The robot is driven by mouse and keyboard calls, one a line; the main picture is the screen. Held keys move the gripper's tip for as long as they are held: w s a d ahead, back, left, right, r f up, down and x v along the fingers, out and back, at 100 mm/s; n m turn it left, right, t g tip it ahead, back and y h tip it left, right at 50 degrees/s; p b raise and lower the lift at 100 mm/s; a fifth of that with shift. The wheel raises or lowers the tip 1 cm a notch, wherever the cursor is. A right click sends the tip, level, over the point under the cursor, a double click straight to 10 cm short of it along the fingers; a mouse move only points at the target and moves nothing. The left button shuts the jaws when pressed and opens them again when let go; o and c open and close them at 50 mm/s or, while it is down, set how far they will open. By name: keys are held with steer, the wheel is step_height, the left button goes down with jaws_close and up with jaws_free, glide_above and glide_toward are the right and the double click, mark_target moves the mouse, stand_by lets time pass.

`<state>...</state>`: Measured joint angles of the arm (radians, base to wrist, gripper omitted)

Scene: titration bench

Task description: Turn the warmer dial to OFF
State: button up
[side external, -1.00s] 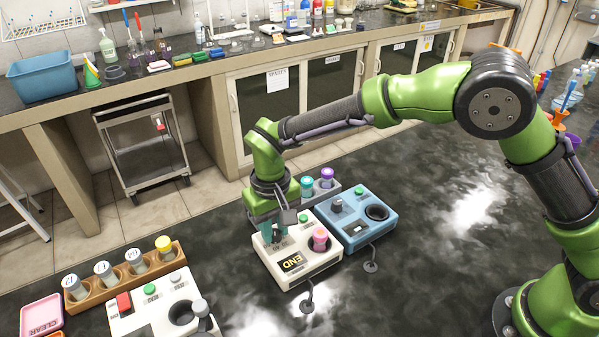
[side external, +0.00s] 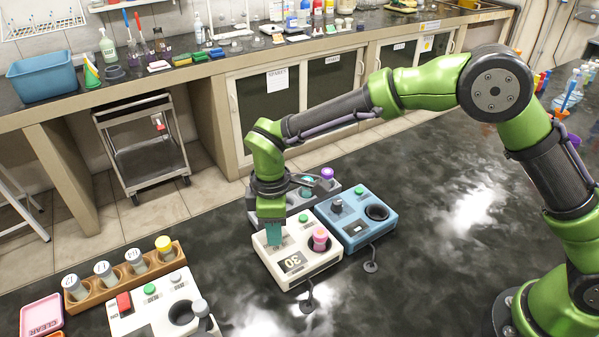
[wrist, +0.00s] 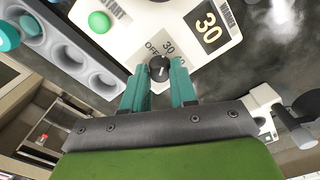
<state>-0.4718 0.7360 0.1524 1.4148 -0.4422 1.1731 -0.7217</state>
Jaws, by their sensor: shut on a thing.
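The warmer (side external: 322,262) is a white box with a START button, a display and a dial; its display reads 30 in both views. In the wrist view the black dial (wrist: 160,68) sits between the teal fingertips of my gripper (wrist: 161,78), which is shut on it. OFF and 30 labels show beside the dial; its small pale mark is too fine to read surely. In the side view my gripper (side external: 274,236) points down at the warmer's left corner and hides the dial. A pink-capped tube (side external: 320,237) stands in the warmer's well.
A blue device (side external: 352,236) stands close on the right. A grey rack (side external: 334,190) with teal- and purple-capped tubes is behind. Another white device (side external: 150,315) and a wooden rack (side external: 122,277) of tubes are at the left.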

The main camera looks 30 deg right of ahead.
steer(key=shift+o, duration=1.2)
steer(key=shift+c, duration=1.2)
steer(key=n, duration=0.8)
steer(key=o, duration=1.3)
steer(key=shift+o, duration=0.2)
